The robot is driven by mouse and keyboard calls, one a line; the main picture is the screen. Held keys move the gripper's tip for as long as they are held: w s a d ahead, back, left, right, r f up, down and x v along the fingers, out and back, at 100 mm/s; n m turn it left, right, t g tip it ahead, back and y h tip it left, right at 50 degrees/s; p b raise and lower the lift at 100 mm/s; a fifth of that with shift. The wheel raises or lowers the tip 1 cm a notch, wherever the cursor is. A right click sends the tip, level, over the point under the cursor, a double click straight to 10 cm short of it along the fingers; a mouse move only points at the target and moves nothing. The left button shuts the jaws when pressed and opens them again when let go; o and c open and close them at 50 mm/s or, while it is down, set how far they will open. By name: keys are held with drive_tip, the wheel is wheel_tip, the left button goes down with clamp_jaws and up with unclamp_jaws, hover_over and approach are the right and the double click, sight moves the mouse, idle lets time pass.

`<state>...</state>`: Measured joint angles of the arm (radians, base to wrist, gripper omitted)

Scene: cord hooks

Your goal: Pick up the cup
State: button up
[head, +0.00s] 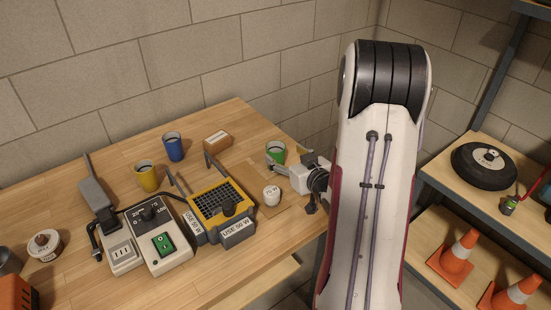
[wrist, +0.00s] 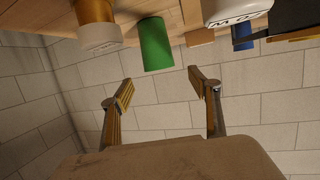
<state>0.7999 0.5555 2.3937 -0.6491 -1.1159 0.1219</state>
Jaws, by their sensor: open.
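A green cup (head: 275,156) stands on the wooden bench near its right edge. In the wrist view, which looks upside down, the green cup (wrist: 156,45) is beyond the fingertips, a little left of the middle between them. My gripper (head: 281,171) is at the cup's near side in the head view, partly overlapping it there. In the wrist view my gripper (wrist: 160,80) has its fingers spread wide with nothing between them. A yellow cup (head: 147,177) and a blue cup (head: 173,147) stand farther left; the blue one also shows in the wrist view (wrist: 242,36).
A yellow-framed holder (head: 213,203) and a grey control box (head: 162,242) fill the bench's middle. A brown box (head: 217,138) is behind. An amber, white-ended cylinder (wrist: 98,25) is beside the green cup.

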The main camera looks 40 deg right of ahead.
sight(272, 144)
drive_tip(key=shift+w, duration=0.1)
drive_tip(key=shift+x, duration=1.2)
drive_tip(key=shift+x, duration=2.6)
drive_tip(key=shift+f, duration=0.15)
drive_tip(key=c, duration=1.1)
